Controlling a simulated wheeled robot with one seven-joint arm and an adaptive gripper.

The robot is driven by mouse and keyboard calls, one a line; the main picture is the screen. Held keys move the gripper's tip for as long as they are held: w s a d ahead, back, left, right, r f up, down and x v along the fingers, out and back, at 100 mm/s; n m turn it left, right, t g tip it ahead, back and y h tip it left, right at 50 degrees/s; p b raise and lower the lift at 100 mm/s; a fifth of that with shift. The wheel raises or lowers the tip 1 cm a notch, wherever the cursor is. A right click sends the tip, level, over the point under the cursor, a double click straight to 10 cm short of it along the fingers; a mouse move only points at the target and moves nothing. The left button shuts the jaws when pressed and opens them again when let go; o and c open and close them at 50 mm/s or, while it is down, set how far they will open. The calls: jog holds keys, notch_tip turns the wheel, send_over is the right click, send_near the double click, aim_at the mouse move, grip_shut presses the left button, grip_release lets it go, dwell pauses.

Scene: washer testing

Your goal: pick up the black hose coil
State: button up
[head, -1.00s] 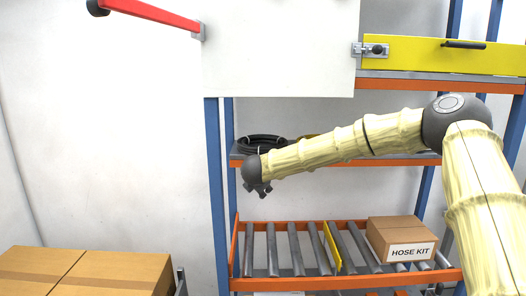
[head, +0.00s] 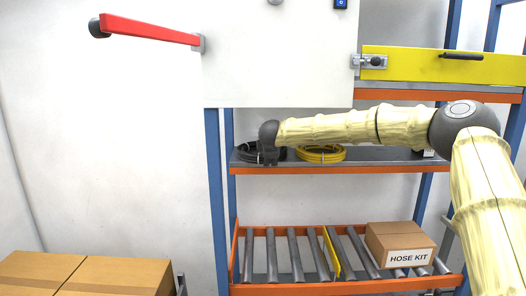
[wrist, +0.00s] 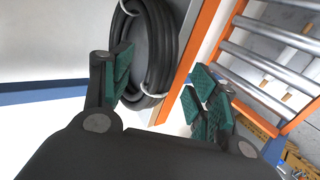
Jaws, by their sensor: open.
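The black hose coil (head: 245,156) lies on the middle shelf (head: 380,155) at its left end, partly hidden behind my gripper in the head view. The wrist view shows the coil (wrist: 160,50) as stacked black loops with white ties, just beyond the left finger. My gripper (head: 269,157) is in front of the coil in the head view. In the wrist view my gripper (wrist: 163,98) is open, with green-padded fingers spread apart and nothing between them. The left finger overlaps the coil's edge in the picture; I cannot tell whether it touches.
A yellow hose coil (head: 320,154) lies to the right on the same shelf. Below is a roller shelf (head: 292,262) with a box marked HOSE KIT (head: 400,240). A white panel (head: 280,60) and a yellow bar (head: 440,66) are above. Cardboard boxes (head: 110,272) stand lower left.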

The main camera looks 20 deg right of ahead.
jog(key=p+x, duration=0.3)
jog(key=x, duration=0.1)
jog(key=shift+w+p, duration=0.25)
jog(key=shift+p, duration=0.1)
jog(key=shift+w+f, duration=0.25)
jog(key=shift+f, duration=0.1)
grip_shut()
